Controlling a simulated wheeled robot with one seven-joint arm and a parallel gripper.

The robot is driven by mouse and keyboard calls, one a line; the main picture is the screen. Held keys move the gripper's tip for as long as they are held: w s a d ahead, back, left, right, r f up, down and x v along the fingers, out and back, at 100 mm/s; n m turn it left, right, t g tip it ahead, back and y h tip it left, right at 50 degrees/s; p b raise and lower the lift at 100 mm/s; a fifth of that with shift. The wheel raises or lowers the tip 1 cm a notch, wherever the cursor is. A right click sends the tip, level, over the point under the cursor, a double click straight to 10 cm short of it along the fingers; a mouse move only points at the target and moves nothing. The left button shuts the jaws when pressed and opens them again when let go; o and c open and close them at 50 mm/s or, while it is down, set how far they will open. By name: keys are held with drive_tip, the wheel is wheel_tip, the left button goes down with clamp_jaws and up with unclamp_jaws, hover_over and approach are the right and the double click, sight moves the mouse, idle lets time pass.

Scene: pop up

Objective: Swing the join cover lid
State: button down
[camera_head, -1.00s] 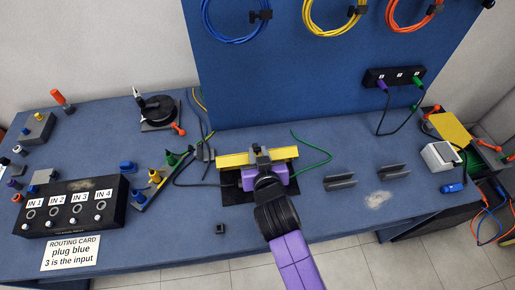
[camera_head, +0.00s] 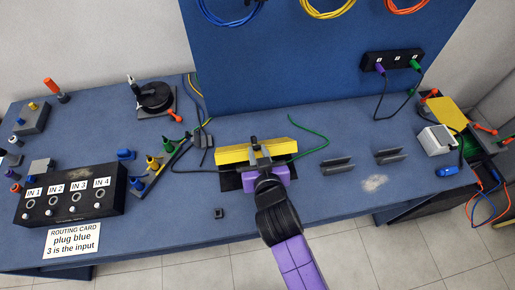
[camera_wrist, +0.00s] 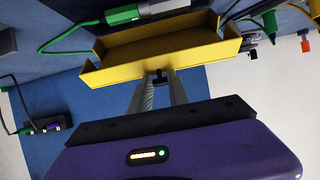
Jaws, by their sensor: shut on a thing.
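The join cover lid (camera_head: 235,154) is a long yellow channel-shaped piece on the middle of the blue bench, tilted up with its broad face showing. In the wrist view the lid (camera_wrist: 115,73) spans the upper middle, and I look into its trough. My gripper (camera_head: 258,154) is at the middle of the lid's near edge. In the wrist view the two grey fingers of my gripper (camera_wrist: 158,79) are closed on a small dark tab at that edge. My purple gripper body hides part of the black base under the lid.
A green cable (camera_head: 318,138) and a dark cable run to the lid's two ends. A green connector (camera_wrist: 122,14) lies just behind it in the wrist view. Grey cable holders (camera_head: 338,165) stand to the right, and a black input box (camera_head: 70,200) at the left. The bench front is mostly clear.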

drive_tip(key=shift+s+d+f, duration=0.2)
drive_tip(key=shift+s+f, duration=0.25)
drive_tip(key=shift+s, duration=0.2)
drive_tip(key=shift+s+d+f, duration=0.15)
drive_tip(key=shift+s+f, duration=0.3)
drive_tip(key=shift+s, duration=0.2)
drive_tip(key=shift+b, duration=0.3)
drive_tip(key=shift+s+d+f+b, duration=0.2)
drive_tip(key=shift+s+f+b, duration=0.3)
drive_tip(key=shift+s+f, duration=0.25)
drive_tip(key=shift+s+d+f+b, duration=0.2)
drive_tip(key=shift+s+f+b, duration=0.25)
drive_tip(key=shift+s+f, duration=0.3)
drive_tip(key=shift+w, duration=0.1)
drive_tip(key=shift+s+d+f+b, duration=0.1)
drive_tip(key=shift+s+f+b, duration=0.2)
drive_tip(key=shift+f+b, duration=0.25)
drive_tip(key=shift+s+d+f+b, duration=0.1)
drive_tip(key=shift+s+f+b, duration=0.25)
drive_tip(key=shift+f, duration=0.4)
drive_tip(key=shift+s+d+f+b, duration=0.1)
drive_tip(key=shift+s+f+b, duration=0.15)
drive_tip(key=shift+f+b, duration=0.35)
drive_tip(key=shift+f, duration=0.15)
